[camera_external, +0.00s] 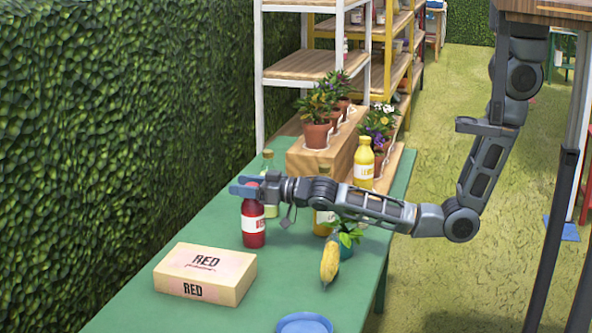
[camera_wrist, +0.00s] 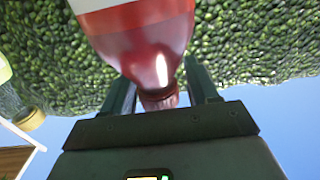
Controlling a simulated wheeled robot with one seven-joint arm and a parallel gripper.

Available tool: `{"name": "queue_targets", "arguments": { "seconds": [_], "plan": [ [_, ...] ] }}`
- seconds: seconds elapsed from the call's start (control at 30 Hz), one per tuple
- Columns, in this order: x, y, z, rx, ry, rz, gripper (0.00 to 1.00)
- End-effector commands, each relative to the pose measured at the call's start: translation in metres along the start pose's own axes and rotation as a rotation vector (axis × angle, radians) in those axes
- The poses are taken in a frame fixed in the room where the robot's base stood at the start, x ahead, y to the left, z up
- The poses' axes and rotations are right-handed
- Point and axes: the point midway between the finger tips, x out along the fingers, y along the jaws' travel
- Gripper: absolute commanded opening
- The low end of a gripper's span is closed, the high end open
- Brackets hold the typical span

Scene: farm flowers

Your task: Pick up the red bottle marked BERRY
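The red bottle (camera_external: 252,236) stands upright on the green table, its white label partly readable as "BE". In the wrist view, which is upside down, the red bottle (camera_wrist: 140,48) fills the upper middle with its cap toward my palm. My gripper (camera_external: 246,186) is level with the bottle's top, reaching in from the right. In the wrist view its fingers (camera_wrist: 161,90) lie on either side of the cap and neck, with narrow gaps. The gripper looks open around the neck.
A box marked RED (camera_external: 205,274) lies in front of the bottle. A clear bottle (camera_external: 269,172) stands just behind it. A yellow bottle (camera_external: 363,160), potted flowers (camera_external: 317,133) and a wooden crate stand farther back. Corn (camera_external: 330,262), a small plant and a blue plate (camera_external: 304,324) are nearer right.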

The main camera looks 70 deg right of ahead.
Motion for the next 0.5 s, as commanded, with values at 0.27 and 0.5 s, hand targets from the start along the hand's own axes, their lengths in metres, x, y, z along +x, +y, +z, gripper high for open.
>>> {"name": "queue_targets", "arguments": {
  "seconds": [0.27, 0.5],
  "plan": [
    [-0.0002, -0.0001, 0.0000, 0.000, 0.000, 0.000, 0.32],
    [-0.0003, -0.0002, 0.0000, 0.000, 0.000, 0.000, 0.09]
  ]
}}
